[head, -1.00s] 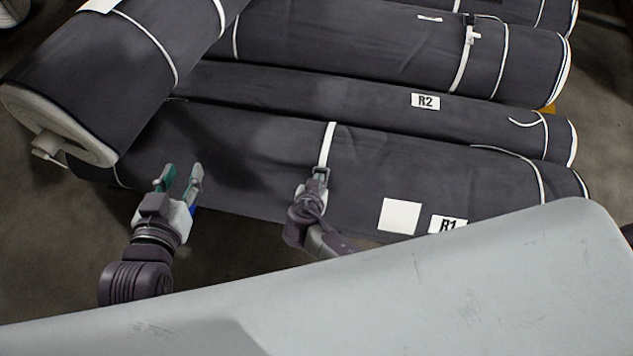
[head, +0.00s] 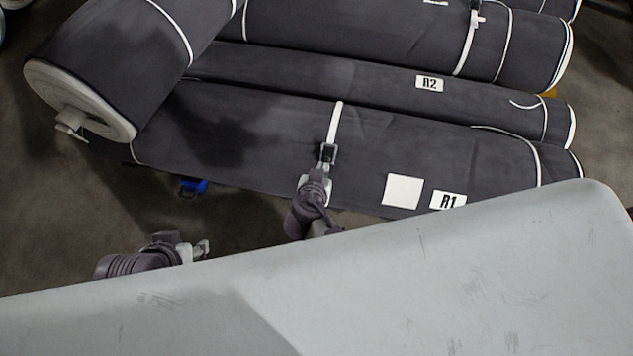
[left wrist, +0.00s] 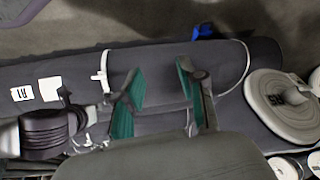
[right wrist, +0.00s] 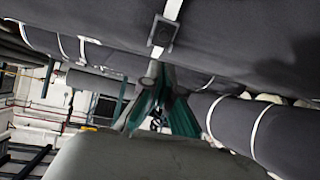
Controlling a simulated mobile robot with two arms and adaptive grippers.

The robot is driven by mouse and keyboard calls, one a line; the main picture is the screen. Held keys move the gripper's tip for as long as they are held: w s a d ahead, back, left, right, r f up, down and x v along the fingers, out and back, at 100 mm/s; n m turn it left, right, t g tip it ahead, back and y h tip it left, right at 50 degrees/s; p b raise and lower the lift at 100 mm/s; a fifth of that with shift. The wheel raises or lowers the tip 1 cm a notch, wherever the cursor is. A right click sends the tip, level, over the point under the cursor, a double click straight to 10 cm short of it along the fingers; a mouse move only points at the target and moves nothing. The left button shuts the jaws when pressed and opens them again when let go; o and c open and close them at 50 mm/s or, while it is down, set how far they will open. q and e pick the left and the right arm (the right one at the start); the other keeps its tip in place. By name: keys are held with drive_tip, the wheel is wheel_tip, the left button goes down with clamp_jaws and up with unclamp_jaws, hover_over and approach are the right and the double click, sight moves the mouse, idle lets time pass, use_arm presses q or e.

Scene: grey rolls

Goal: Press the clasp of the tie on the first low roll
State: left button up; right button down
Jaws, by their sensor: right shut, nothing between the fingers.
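The first low roll (head: 260,135), dark grey with an R1 label (head: 447,200), lies nearest me. Its white tie (head: 335,122) carries a dark square clasp (head: 328,153), which also shows in the right wrist view (right wrist: 162,32). My right gripper (head: 322,178) is shut and empty, its tips just below the clasp; I cannot tell if they touch it. In the right wrist view its green-padded fingers (right wrist: 160,72) meet under the clasp. My left gripper (head: 204,248) is off the roll at the lower left, partly hidden. The left wrist view shows its fingers (left wrist: 159,75) apart and empty.
A second low roll (head: 300,80) labelled R2 lies behind. Larger rolls lie beyond, and one (head: 120,50) with a pale end cap overhangs at upper left. A blue item (head: 193,186) sits by the first roll's near edge. Bare floor (head: 60,225) shows at left.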

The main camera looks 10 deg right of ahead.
use_arm(q)
drive_tip(key=shift+s+a+f+g, duration=0.1)
drive_tip(key=shift+s+a+g, duration=0.2)
drive_tip(key=shift+s, duration=0.4)
drive_tip(key=shift+s+a+f+g, duration=0.1)
drive_tip(key=shift+s+g, duration=0.3)
drive_tip(key=shift+s, duration=0.25)
use_arm(e)
drive_tip(key=shift+s+a+r, duration=0.2)
drive_tip(key=shift+s+a, duration=0.1)
drive_tip(key=shift+s, duration=0.35)
drive_tip(key=shift+s+a+r, duration=0.2)
drive_tip(key=shift+s+a, duration=0.15)
drive_tip(key=shift+s, duration=0.35)
drive_tip(key=shift+s+a+r, duration=0.2)
drive_tip(key=shift+s+a, duration=0.1)
drive_tip(key=shift+s, duration=0.35)
